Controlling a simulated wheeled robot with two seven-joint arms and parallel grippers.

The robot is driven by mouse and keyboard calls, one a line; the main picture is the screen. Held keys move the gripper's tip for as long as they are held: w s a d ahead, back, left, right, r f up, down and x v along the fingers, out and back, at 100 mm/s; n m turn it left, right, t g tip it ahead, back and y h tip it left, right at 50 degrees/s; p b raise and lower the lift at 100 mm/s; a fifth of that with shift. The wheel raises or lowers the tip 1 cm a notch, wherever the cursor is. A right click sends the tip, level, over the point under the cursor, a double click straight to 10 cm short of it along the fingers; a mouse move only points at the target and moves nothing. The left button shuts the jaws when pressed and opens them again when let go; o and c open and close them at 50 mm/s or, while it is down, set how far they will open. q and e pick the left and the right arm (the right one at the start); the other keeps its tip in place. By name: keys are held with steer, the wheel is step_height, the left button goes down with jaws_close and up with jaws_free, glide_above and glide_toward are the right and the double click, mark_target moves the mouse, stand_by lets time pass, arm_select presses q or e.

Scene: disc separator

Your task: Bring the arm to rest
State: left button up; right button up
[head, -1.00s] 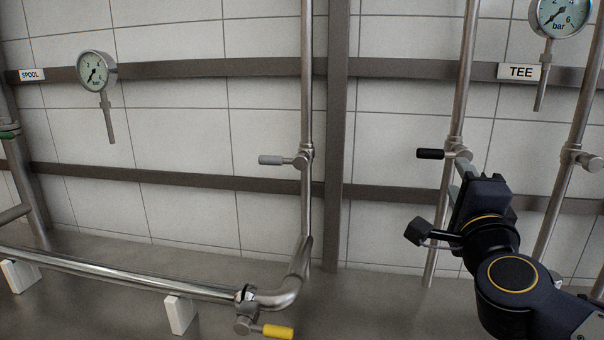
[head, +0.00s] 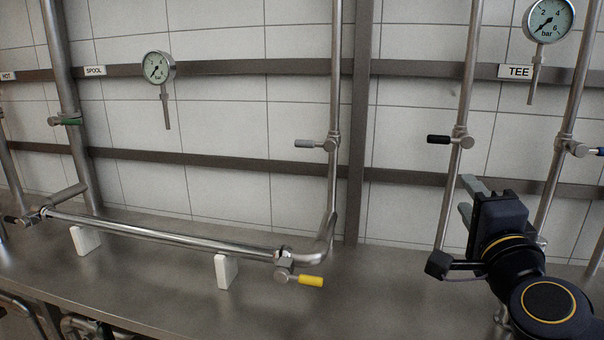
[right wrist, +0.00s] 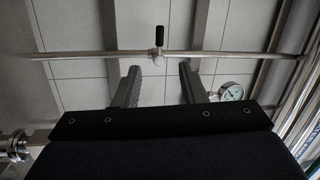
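My right gripper (head: 466,196) is at the right of the head view, in front of the pipes under the TEE label (head: 515,71). In the right wrist view its two grey fingers (right wrist: 159,72) stand apart with nothing between them, so it is open and empty. A black-handled valve (head: 439,139) on a vertical pipe is above and to the left of the gripper in the head view. It also shows beyond the fingertips in the right wrist view (right wrist: 159,38). My left gripper is not in view.
A horizontal pipe (head: 160,232) on white supports (head: 227,270) runs along the steel bench (head: 370,300), with a yellow-handled valve (head: 310,281) at its right end. A grey-handled valve (head: 308,143) and two gauges (head: 158,67) (head: 549,20) are on the wall. The bench's middle is clear.

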steer(key=s+a+f+n+g+y, duration=0.25)
steer(key=s+f+n+g, duration=0.5)
steer(key=s+f, duration=0.55)
steer(key=s+a+f+n+g+y, duration=0.2)
steer(key=s+f+n+g+y, duration=0.35)
steer(key=f, duration=1.15)
steer(key=s+r+n+g+h+p, duration=0.1)
steer(key=s+r+n+h+p, duration=0.1)
steer(key=r+p, duration=1.6)
steer(key=shift+s+a+n, duration=0.15)
steer(key=shift+s+n, duration=0.25)
steer(key=shift+s, duration=0.15)
steer(key=shift+f, duration=0.15)
